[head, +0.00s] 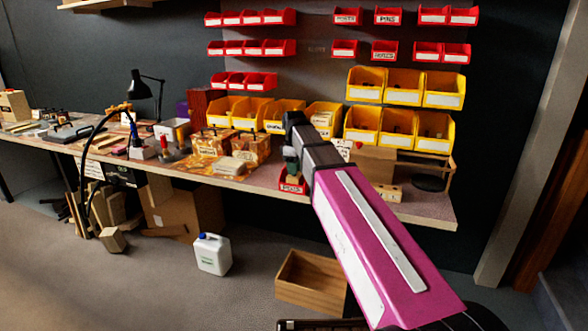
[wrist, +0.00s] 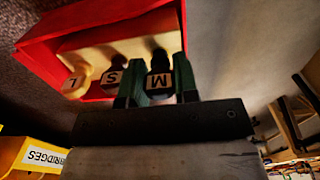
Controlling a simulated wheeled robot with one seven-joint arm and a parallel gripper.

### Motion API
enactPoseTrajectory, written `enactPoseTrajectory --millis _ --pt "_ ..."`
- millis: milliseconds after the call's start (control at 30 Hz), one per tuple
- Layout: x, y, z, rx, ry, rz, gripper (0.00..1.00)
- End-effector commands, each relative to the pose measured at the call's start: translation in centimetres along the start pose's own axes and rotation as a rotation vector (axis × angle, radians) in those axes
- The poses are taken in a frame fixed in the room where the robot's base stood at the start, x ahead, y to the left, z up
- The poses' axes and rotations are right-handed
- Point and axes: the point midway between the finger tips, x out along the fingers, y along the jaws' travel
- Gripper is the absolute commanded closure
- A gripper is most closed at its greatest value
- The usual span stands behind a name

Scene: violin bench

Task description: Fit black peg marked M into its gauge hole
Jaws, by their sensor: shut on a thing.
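In the wrist view, the black peg marked M (wrist: 159,82) sits between the green fingers of my gripper (wrist: 160,72), which is shut on it. The peg's far end points at a pale wooden block (wrist: 118,43) inside a red bin (wrist: 40,52). I cannot tell whether it is still seated in the block. A dark peg marked S (wrist: 112,80) and a pale peg marked L (wrist: 77,83) stand beside it. In the head view, my gripper (head: 291,162) is over the red bin (head: 292,186) at the bench front. A light wooden block with dark spots (head: 388,193), possibly the gauge, lies to the right.
Yellow bins (head: 397,127) stand behind, and a cardboard box (head: 373,163) is right of my gripper. A dark round object (head: 430,183) lies near the bench's right end. Violin parts and tools cover the bench to the left.

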Motion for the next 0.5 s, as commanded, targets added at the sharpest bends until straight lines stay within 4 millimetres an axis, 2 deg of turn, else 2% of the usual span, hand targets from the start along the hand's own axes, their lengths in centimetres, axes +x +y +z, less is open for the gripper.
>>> enactPoseTrajectory --millis 500 --pt "-0.55 0.02 -0.01 0.000 0.000 0.000 0.97"
